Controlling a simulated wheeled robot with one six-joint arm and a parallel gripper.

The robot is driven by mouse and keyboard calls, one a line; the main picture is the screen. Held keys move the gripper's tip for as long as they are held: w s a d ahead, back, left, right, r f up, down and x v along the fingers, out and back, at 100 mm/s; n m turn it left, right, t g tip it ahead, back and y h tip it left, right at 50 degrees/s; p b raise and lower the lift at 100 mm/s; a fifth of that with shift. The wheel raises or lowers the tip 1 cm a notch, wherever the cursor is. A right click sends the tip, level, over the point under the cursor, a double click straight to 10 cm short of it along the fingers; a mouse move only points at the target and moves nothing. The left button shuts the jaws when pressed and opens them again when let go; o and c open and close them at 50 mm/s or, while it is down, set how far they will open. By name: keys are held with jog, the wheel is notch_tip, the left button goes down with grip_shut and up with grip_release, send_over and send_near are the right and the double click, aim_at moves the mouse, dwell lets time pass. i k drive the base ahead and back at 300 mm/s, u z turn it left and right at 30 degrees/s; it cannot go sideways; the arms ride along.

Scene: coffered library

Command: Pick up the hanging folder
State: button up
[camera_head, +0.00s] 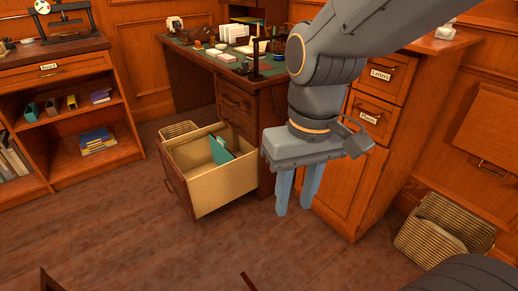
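A teal hanging folder (219,150) stands a little tilted inside an open desk drawer (226,187). The drawer has pale inner walls and a wooden front, and its lower part hides the folder's bottom. My gripper (297,208) points down to the right of the drawer, apart from the folder. Its two blue-grey fingers are spaced apart with nothing visible between them.
The desk (190,57) behind the drawer carries papers and small items. A cabinet (352,174) with labelled drawers stands behind my arm. Wicker baskets stand at right (440,228) and behind the drawer (178,130). A bookshelf (62,172) is at left; the front floor is mostly clear.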

aim_at(221, 155)
jog(key=u, duration=0.2)
jog(key=i, duration=0.95)
jog(key=u, duration=0.4)
jog(key=i, duration=0.35)
jog(key=z, duration=0.1)
jog(key=k, duration=0.65)
jog(key=u, duration=0.25)
jog(key=i, duration=1.3)
jog(key=z, duration=0.3)
